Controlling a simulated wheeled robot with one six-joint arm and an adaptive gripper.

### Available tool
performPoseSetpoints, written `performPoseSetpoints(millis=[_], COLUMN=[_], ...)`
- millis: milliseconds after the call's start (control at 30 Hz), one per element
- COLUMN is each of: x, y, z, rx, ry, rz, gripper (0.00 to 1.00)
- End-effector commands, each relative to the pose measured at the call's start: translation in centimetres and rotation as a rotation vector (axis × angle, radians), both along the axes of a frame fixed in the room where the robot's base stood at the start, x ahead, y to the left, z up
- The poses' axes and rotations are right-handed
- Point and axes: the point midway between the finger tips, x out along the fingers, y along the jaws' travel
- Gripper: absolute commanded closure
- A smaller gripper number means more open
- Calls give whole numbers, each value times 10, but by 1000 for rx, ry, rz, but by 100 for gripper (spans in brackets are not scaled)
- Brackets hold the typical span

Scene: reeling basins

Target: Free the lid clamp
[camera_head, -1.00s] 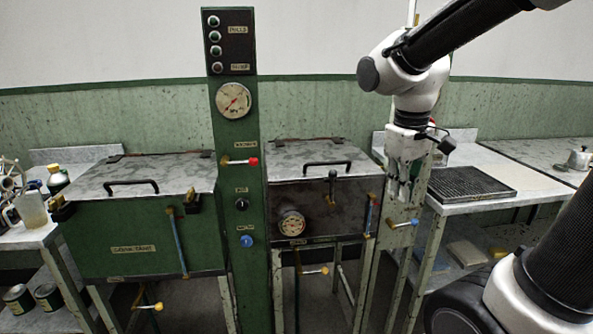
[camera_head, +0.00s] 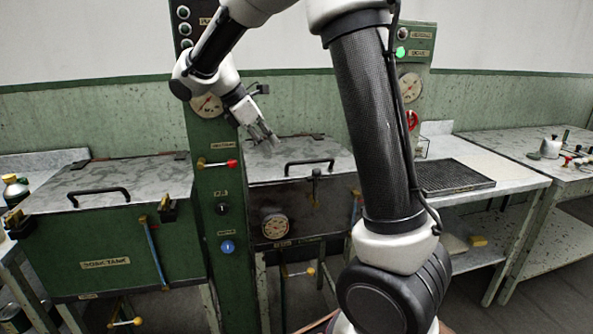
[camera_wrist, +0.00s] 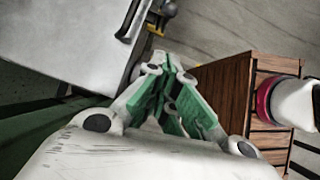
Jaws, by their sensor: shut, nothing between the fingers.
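The dark-fronted basin has a grey lid (camera_head: 285,155) lying flat with a black bar handle (camera_head: 310,164). A small upright dark clamp (camera_head: 316,180) sits at this lid's front edge. The soak tank at left has its own grey lid (camera_head: 115,177) and two black-and-brass clamps (camera_head: 168,211) (camera_head: 13,224) at its front corners. My gripper (camera_head: 273,142) is above the dark basin's lid, left of and behind its clamp, apart from it. In the wrist view my gripper (camera_wrist: 172,60) is shut and empty. A lid (camera_wrist: 65,45) and a brass-and-black fitting (camera_wrist: 158,20) show beyond it.
A blue-handled lever (camera_head: 155,250) is on the soak tank's front. A bench with a black grate (camera_head: 450,176) stands at right.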

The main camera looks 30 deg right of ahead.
Motion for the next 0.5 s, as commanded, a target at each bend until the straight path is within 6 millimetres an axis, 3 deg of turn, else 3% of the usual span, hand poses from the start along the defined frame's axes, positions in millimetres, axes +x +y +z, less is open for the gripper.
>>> performPoseSetpoints(millis=[267, 500], x=[-1, -4], y=[-2, -21], z=[-4, -35], rx=[1, 0], ry=[0, 2], rz=[-2, -4], gripper=[100, 100])
